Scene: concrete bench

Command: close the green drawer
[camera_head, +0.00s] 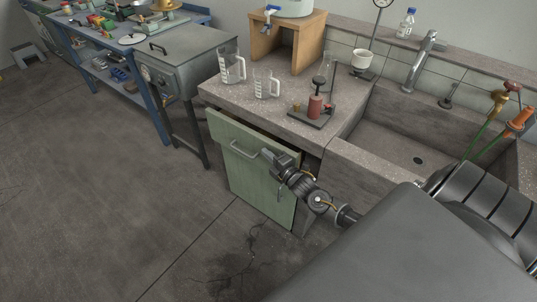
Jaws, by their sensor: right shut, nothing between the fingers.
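The green drawer (239,167) is under the concrete bench at the centre of the head view. Its pale green front stands out from the bench, and a dark gap shows behind its top edge, so it is partly open. A metal bar handle (243,150) is on its front. My right gripper (275,158) is shut and empty, in front of the right part of the drawer front, to the right of the handle. I cannot tell whether it touches the front. My arm hides part of the front's lower right. My left gripper is not in view.
The bench top (305,85) holds two clear measuring jugs (232,67), a small red device (315,106) and a wooden stand (287,40). A sink (405,135) is at the right. A grey metal cabinet (185,60) stands left of the bench. The floor left of the drawer is clear.

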